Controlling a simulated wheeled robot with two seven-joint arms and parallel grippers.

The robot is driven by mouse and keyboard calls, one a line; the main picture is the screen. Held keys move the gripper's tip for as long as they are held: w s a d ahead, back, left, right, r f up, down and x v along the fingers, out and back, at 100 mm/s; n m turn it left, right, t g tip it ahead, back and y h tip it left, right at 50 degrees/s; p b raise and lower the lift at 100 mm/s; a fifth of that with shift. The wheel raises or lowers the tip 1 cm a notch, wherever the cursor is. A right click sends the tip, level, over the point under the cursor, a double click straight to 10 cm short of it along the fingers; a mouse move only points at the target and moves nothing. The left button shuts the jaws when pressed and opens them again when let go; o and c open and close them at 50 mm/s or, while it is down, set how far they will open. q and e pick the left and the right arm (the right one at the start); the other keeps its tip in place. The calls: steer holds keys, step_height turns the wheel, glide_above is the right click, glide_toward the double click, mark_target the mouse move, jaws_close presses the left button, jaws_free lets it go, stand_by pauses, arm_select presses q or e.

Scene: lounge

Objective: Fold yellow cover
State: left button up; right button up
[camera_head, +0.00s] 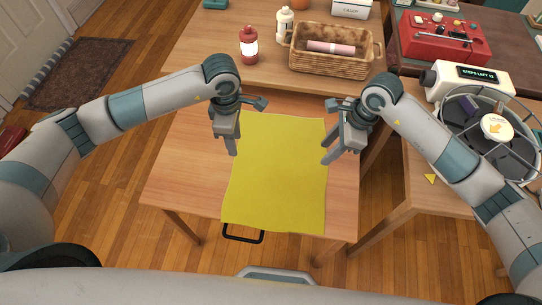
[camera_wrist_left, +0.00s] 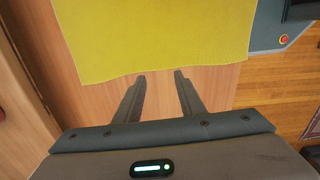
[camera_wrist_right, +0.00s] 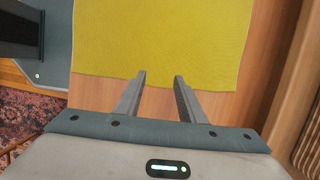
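The yellow cover (camera_head: 277,175) lies flat and spread out on the wooden table. Its near edge reaches the table's front edge. My left gripper (camera_head: 232,150) is at the cover's left edge, towards the far corner. In the left wrist view its two fingers (camera_wrist_left: 160,82) are apart with nothing between them, just short of the cover (camera_wrist_left: 155,35). My right gripper (camera_head: 328,158) is at the cover's right edge. In the right wrist view its fingers (camera_wrist_right: 161,82) are apart and empty, beside the cover (camera_wrist_right: 160,40).
Behind stands another table with a red bottle (camera_head: 249,45), a white bottle (camera_head: 284,25) and a wicker basket (camera_head: 327,64). At right a side table holds a round wire-rimmed device (camera_head: 490,135) and a white display box (camera_head: 470,80). Bare tabletop (camera_head: 185,165) shows left of the cover.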

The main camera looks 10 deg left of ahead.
mark_target(238, 161)
arm_select(q)
steer(key=shift+s+r, duration=0.1)
arm_select(e)
steer(key=shift+s+r, duration=0.1)
